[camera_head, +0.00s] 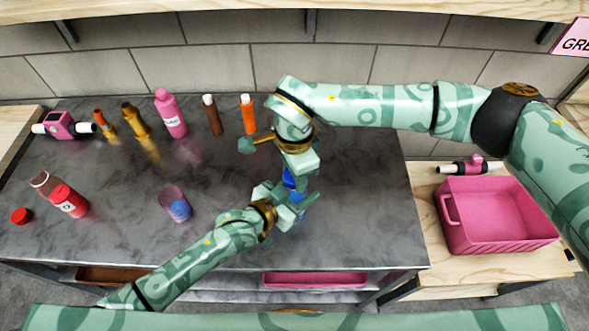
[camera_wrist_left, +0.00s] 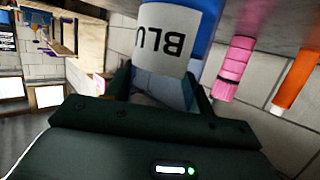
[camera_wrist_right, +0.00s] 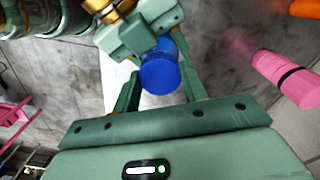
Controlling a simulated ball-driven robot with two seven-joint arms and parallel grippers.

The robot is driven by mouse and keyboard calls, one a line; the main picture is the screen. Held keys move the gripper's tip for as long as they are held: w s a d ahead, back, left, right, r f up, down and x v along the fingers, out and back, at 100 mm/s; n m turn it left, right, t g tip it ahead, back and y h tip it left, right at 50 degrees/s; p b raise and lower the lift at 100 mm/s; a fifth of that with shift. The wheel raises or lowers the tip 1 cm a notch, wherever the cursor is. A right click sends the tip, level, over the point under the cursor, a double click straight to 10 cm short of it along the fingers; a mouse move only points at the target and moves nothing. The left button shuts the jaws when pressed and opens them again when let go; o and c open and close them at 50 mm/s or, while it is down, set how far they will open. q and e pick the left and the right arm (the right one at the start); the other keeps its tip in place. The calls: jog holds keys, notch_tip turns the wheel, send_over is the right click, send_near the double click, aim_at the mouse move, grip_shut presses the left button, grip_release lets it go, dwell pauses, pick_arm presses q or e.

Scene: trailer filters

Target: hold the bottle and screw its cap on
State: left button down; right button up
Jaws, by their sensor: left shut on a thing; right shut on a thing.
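The blue bottle (camera_head: 300,216) stands near the right of the grey table, mostly hidden by my grippers. Its white label (camera_wrist_left: 165,38) reads "BLU" in the left wrist view. My left gripper (camera_head: 291,199) is shut around the bottle's body from the front. The blue cap (camera_wrist_right: 160,75) sits between the fingers of my right gripper (camera_head: 294,170), which reaches down from above and is shut on it. The cap (camera_head: 289,179) is above the bottle and in line with it. How far it is seated on the neck is hidden.
A pink bottle (camera_head: 171,114), an orange marker (camera_head: 248,115) and a brown one (camera_head: 212,115) stand at the back. A pink basket (camera_head: 447,238) stands right.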

jog(key=m, duration=0.9)
jog(key=shift+m, duration=0.3)
jog(key=m, duration=1.9)
jog(key=shift+m, duration=0.3)
jog(key=o, duration=1.2)
notch_tip(320, 180, up, 12)
jog(key=shift+f, duration=0.1)
